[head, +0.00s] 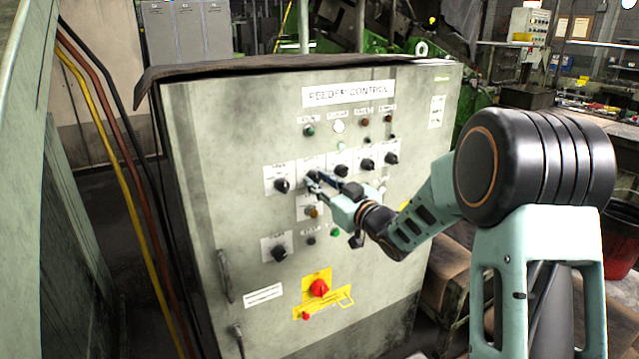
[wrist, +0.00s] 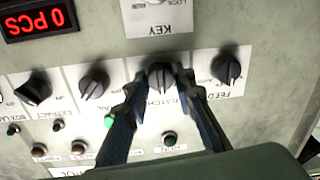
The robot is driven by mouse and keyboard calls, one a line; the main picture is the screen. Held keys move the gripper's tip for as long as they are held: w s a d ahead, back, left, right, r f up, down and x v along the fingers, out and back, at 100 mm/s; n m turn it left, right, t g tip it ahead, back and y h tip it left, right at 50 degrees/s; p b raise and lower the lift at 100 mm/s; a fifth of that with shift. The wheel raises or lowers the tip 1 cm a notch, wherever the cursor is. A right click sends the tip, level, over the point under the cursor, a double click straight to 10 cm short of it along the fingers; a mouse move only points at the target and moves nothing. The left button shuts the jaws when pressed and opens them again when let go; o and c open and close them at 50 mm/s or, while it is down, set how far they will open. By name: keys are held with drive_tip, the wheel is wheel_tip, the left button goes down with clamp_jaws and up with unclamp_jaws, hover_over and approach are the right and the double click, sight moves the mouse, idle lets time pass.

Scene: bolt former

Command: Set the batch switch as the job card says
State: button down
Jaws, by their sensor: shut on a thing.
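The batch switch (wrist: 159,76) is a black rotary knob on a white plate marked BATCH in the wrist view. My gripper (wrist: 160,71) is shut on it, one fingertip on each side of the knob. In the head view my gripper (head: 313,181) reaches the panel of the grey feeder control cabinet (head: 225,150), and its fingers largely hide the knob. The pointer's exact setting is hard to read. A small white card (head: 437,111) is at the cabinet's upper right; its text is too small to read, and I cannot tell whether it is the job card.
Similar knobs flank the switch, one marked FEED (wrist: 226,68) and another (wrist: 93,84) on the other side. A key plate (wrist: 157,18) and a red display (wrist: 38,20) reading 0 PCS are close. A red stop button (head: 318,288) on yellow sits low on the cabinet.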

drive_tip(key=shift+f, duration=0.1)
drive_tip(key=n+b, duration=0.2)
drive_tip(key=b, duration=0.1)
drive_tip(key=shift+f, duration=0.1)
drive_tip(key=n+b, duration=0.2)
drive_tip(key=b, duration=0.1)
drive_tip(key=n+b, duration=0.4)
drive_tip(key=shift+r+n+h+b, duration=0.2)
drive_tip(key=shift+n+h+b, duration=0.1)
drive_tip(key=shift+h+b, duration=0.1)
drive_tip(key=shift+r, duration=0.1)
drive_tip(key=c, duration=1.6)
unclamp_jaws()
